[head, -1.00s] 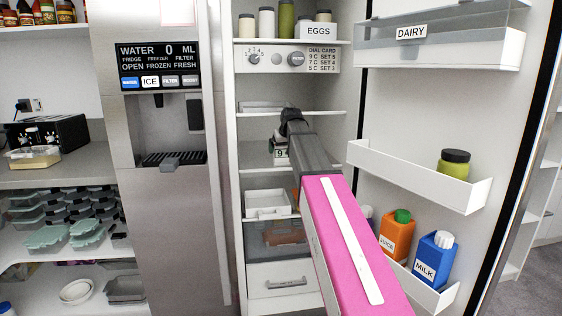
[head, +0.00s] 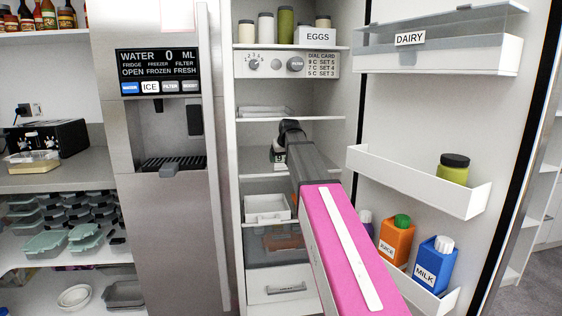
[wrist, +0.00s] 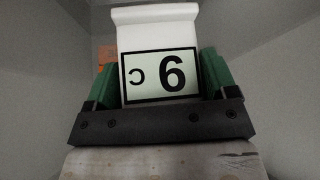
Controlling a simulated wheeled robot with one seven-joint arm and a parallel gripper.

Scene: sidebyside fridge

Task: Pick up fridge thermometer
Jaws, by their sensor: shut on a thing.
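In the head view the thermometer (head: 279,156) is a small pale shape inside the fridge, below a middle shelf. My gripper (head: 285,145) is there too, at the end of my arm, and its fingers are mostly hidden. I cannot tell whether the thermometer touches the shelf.
A shelf (head: 330,118) lies just above my gripper. A white tray (head: 268,208) and drawers are below. The open door has a bin (head: 420,180) with a jar, and an orange juice bottle (head: 396,240) and blue milk bottle (head: 434,262) low down, near my arm.

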